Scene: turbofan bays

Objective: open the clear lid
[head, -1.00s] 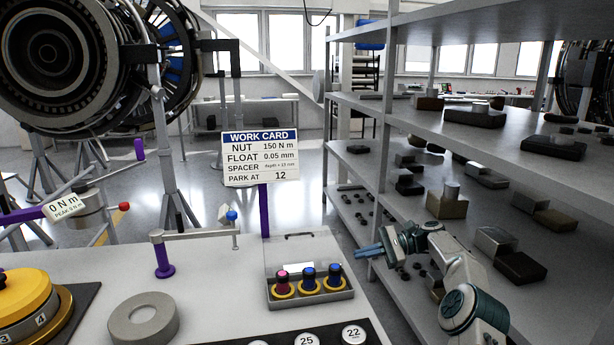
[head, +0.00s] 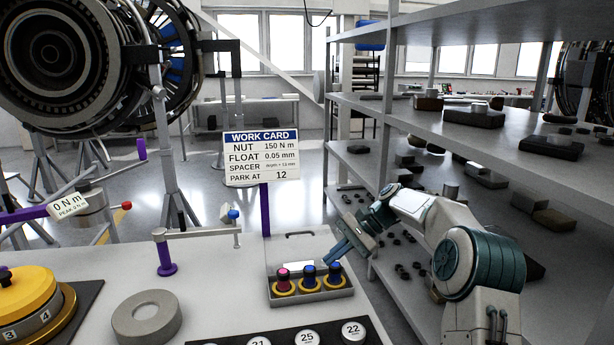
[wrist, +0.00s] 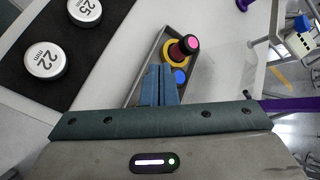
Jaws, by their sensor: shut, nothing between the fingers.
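The clear lid (head: 282,248) shows in the head view as a see-through panel with a dark handle on its top edge. It stands raised at the back edge of a small grey tray (head: 312,298), leaning away from the knobs. Three knobs with yellow rings sit uncovered in the tray, one pink-topped (head: 283,279) and two blue-topped. My gripper (head: 331,259) is shut and empty, with its blue fingers at the lid's right side; I cannot tell if they touch it. In the wrist view my fingers (wrist: 160,70) point over the tray (wrist: 140,85); the lid is not distinct there.
A work card (head: 261,158) on a purple post stands behind the tray. A grey ring (head: 147,316) and a yellow dial (head: 28,290) lie to the left. Shelving (head: 440,190) stands close on the right, behind my arm.

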